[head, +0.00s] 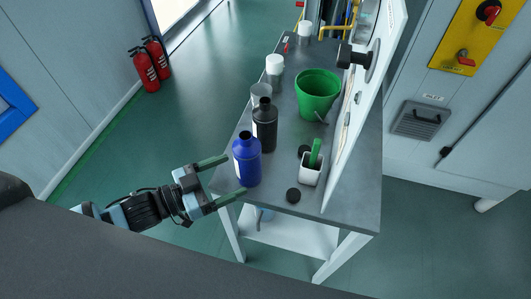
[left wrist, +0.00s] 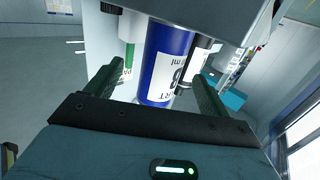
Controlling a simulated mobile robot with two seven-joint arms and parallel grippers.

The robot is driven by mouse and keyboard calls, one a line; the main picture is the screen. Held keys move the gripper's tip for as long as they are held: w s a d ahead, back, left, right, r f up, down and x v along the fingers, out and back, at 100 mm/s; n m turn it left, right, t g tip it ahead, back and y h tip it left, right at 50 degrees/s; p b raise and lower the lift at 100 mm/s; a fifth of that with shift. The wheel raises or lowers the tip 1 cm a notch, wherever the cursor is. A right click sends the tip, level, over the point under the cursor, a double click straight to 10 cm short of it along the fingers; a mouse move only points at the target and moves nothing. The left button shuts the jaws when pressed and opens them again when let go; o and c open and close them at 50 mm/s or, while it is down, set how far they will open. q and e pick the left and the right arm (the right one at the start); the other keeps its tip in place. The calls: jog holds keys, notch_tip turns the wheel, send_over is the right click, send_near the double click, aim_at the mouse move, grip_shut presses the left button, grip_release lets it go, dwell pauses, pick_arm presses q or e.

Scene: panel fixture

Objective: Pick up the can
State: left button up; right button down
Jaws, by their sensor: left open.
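A blue bottle-shaped container (head: 247,160) with a dark neck and a white label stands upright near the table's left edge. It is the nearest thing to a can by my gripper; I cannot tell for sure which thing is the can. My left gripper (head: 235,175) is open and empty, its fingers pointing at the container from the left. In the left wrist view, which is upside down, the blue container (left wrist: 165,62) appears between the two fingers or just beyond them. I cannot tell whether they touch it. My right gripper is not in view.
A black bottle (head: 265,125) stands just behind the blue container on the grey table (head: 335,205). A clear cup (head: 261,94), white-capped containers, a green bucket (head: 317,95), a white pot (head: 311,172) and a black disc (head: 293,195) share it. The upright panel (head: 362,110) borders the right.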

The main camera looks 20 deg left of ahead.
aim_at(255, 160)
pick_arm(q)
jog(key=shift+w+r, duration=0.2)
jog(key=shift+x, duration=0.8)
jog(key=shift+w+d, duration=0.35)
jog(key=x, duration=0.2)
jog(key=p+x, duration=0.1)
jog(key=x, duration=0.1)
jog(key=shift+r, duration=0.4)
jog(key=shift+w+d+f, duration=0.15)
jog(key=shift+w+d, duration=0.25)
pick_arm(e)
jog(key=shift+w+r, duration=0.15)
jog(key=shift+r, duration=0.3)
pick_arm(q)
jog(key=shift+c, duration=0.4)
